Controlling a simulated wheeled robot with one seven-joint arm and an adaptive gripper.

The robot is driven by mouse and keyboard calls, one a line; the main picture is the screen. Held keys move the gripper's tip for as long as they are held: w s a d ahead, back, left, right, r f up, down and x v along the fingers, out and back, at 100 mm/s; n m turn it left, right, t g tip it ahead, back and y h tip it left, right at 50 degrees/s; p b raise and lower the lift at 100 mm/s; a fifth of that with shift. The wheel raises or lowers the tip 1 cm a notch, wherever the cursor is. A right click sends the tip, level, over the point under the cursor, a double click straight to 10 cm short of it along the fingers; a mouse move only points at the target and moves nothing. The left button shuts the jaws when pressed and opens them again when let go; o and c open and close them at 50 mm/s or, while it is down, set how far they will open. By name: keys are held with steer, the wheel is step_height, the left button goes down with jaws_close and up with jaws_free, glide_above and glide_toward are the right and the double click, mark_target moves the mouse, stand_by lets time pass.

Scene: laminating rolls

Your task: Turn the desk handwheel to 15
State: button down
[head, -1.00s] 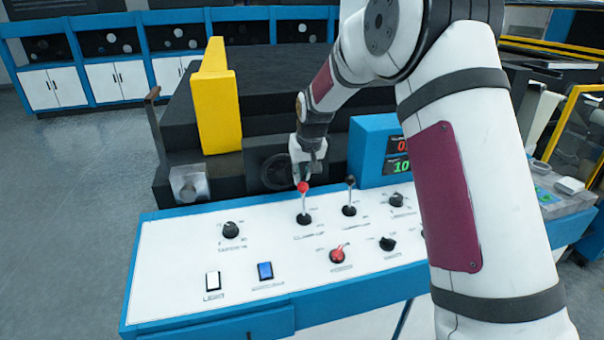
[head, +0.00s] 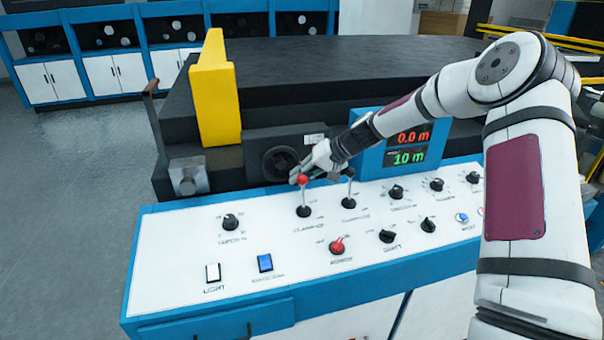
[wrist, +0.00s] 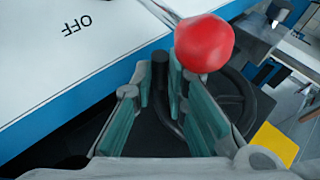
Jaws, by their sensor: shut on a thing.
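The black handwheel (head: 279,164) is on a dark panel behind the white console. My gripper (head: 297,178) is at its lower right, coming in from the right, just behind the red-knobbed lever. In the wrist view the teal-padded fingers (wrist: 160,78) are closed around the wheel's black upright handle (wrist: 160,70). Part of the wheel's dark rim (wrist: 240,92) shows to the right, behind the fingers. No number or pointer on the wheel is legible.
The red lever knob (head: 302,180) stands very close to my gripper; it also looms in the wrist view (wrist: 204,43). The blue display box (head: 368,150) reads 0.0 m and 10 m. A yellow guard (head: 216,95) rises at the left.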

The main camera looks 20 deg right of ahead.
steer(key=shift+a+f+y, duration=0.15)
steer(key=shift+f+y, duration=0.1)
steer(key=shift+y, duration=0.25)
steer(key=shift+f, duration=0.1)
steer(key=c, duration=1.6)
jaws_free()
steer(key=v, duration=1.2)
steer(key=shift+s+f, duration=0.1)
steer(key=shift+s, duration=0.05)
